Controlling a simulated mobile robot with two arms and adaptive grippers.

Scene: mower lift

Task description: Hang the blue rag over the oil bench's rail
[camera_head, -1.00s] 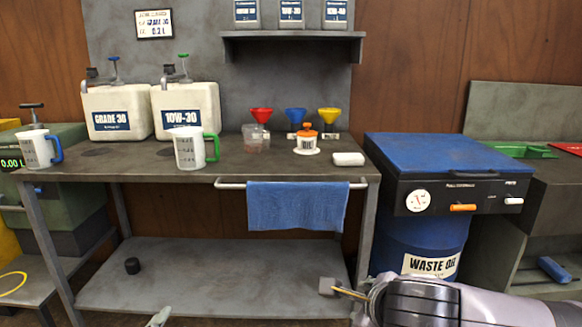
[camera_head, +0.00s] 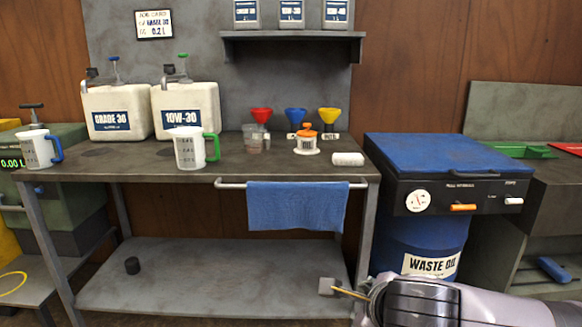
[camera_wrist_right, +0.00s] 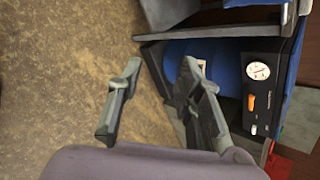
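The blue rag (camera_head: 297,206) hangs draped over the rail (camera_head: 232,184) on the front edge of the oil bench (camera_head: 270,172), toward its right end. No gripper touches it. My right gripper (camera_head: 340,290) is low at the bench's right leg in the head view, below and right of the rag. In the right wrist view the right gripper (camera_wrist_right: 160,98) is open, with its two fingers apart and nothing between them. The rag is not seen in the wrist view. My left gripper is out of view.
The blue waste oil drum (camera_head: 428,235) is close on the right.

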